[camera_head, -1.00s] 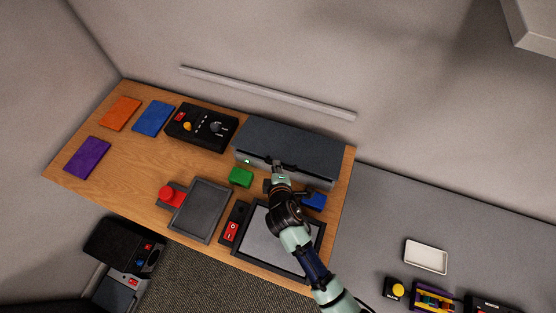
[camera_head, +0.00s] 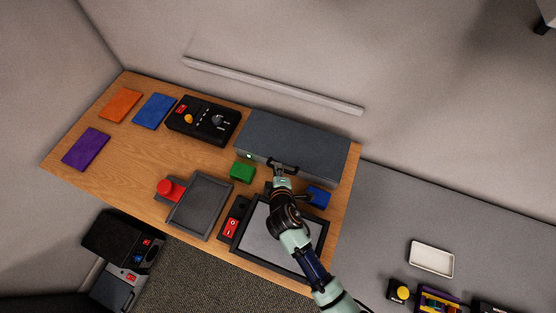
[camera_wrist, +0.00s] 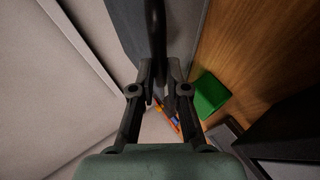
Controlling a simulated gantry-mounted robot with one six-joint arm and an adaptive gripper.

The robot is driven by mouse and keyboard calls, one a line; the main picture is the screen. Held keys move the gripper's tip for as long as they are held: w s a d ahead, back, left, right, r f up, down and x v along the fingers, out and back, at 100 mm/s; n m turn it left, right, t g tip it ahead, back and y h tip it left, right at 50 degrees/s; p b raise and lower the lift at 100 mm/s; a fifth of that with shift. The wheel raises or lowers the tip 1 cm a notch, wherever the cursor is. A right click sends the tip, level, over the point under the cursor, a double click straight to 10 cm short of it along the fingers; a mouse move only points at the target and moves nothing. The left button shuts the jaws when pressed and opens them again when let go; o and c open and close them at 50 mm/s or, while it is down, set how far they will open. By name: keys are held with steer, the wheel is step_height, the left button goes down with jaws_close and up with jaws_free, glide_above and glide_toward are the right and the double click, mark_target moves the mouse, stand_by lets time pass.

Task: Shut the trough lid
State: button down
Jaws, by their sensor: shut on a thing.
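The trough (camera_head: 318,179) is a long grey box along the back right of the wooden table. Its dark grey lid (camera_head: 295,140) lies over the top and looks flat or nearly so; I cannot tell if a thin gap remains at the front. My gripper (camera_head: 283,172) is at the middle of the lid's front edge. In the wrist view, my gripper (camera_wrist: 158,88) has its fingers closed around a dark bar, the lid's handle (camera_wrist: 156,30). The trough's inside is hidden.
A green block (camera_head: 242,171) sits just left of my gripper and a blue block (camera_head: 318,196) to its right. A black control box (camera_head: 203,120) stands left of the trough.

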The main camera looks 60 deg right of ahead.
steer(key=c, duration=1.2)
jaws_free()
steer(key=shift+s+a+f, duration=0.15)
steer(key=shift+a+f, duration=0.25)
steer(key=shift+f, duration=0.35)
steer(key=shift+r, duration=0.1)
steer(key=shift+s+r, duration=0.1)
steer(key=shift+r, duration=0.05)
steer(key=v, duration=1.2)
steer(key=shift+d+r, duration=0.1)
steer(key=shift+d, duration=0.05)
